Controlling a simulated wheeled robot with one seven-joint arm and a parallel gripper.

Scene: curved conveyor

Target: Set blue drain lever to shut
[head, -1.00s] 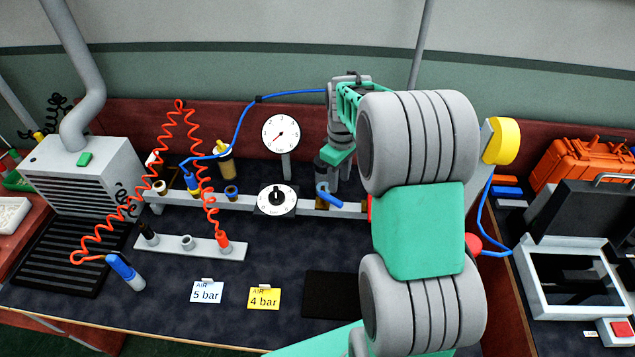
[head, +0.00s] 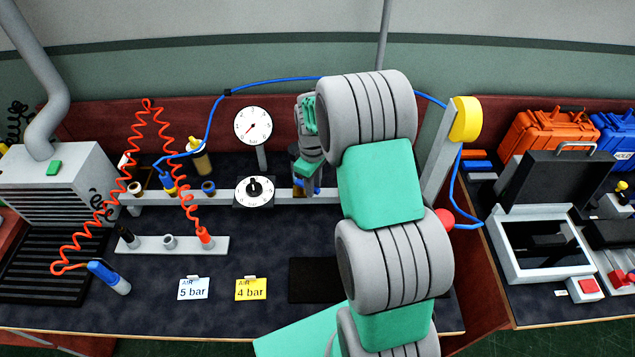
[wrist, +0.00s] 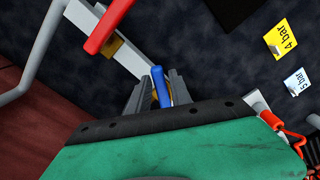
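The blue drain lever (wrist: 160,86) shows in the wrist view between the two fingers of my gripper (wrist: 160,92). The fingers stand apart on either side of it, and the right one looks very close to it. Contact cannot be made out. In the head view my gripper (head: 308,182) points down at the grey rail, and only a bit of blue shows there. The lever's brass fitting is mostly hidden by the fingers. A red lever (wrist: 104,28) lies farther along the rail in the wrist view; my arm hides it in the head view.
A pressure gauge (head: 253,126) and a regulator knob (head: 254,190) stand just left of my gripper. A blue hose (head: 270,81) arcs behind. Cards for 5 bar (head: 193,288) and 4 bar (head: 251,288) lie in front. A yellow-topped post (head: 465,120) stands to the right.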

